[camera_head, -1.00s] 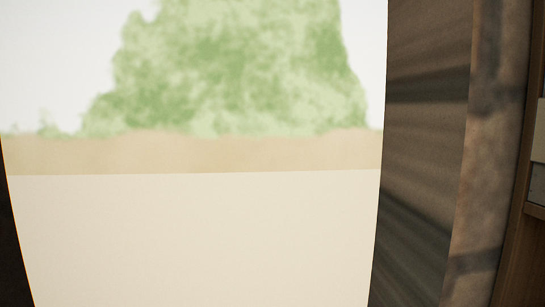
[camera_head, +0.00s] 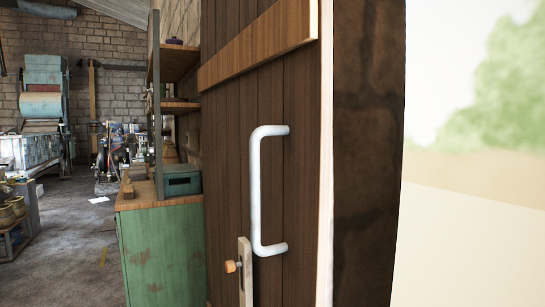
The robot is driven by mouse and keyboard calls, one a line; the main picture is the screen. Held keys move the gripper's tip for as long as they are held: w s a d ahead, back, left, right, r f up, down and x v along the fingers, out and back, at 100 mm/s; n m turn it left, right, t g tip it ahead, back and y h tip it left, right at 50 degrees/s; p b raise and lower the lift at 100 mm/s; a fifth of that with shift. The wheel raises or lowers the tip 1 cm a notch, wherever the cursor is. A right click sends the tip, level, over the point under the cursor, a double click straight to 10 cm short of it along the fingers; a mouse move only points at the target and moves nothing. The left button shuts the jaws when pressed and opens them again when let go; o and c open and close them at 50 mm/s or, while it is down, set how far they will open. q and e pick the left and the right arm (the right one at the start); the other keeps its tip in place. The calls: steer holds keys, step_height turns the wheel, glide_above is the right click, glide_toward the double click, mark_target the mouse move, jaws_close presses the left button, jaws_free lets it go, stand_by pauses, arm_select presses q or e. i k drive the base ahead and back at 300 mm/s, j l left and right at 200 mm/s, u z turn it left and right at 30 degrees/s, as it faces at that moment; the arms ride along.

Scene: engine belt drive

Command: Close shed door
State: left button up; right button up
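The shed door (camera_head: 225,130) is dark brown vertical planks with a lighter diagonal brace (camera_head: 262,50). It stands in the middle of the view, seen at an angle, beside the open doorway (camera_head: 470,235). A white U-shaped handle (camera_head: 256,190) is fixed upright on the door. Below it to the left is a pale wooden latch bar (camera_head: 245,272) with a round wooden knob (camera_head: 231,266). Neither of my grippers is in view, and nothing touches the handle.
A green cabinet (camera_head: 162,255) with a wooden top and shelves stands left of the door. A teal box (camera_head: 182,180) sits on it. A stone door jamb (camera_head: 366,150) is on the right. Machines stand at the far left, with open concrete floor (camera_head: 75,265) before them.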

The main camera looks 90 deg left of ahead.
mark_target(265, 74)
steer(key=u, duration=3.05)
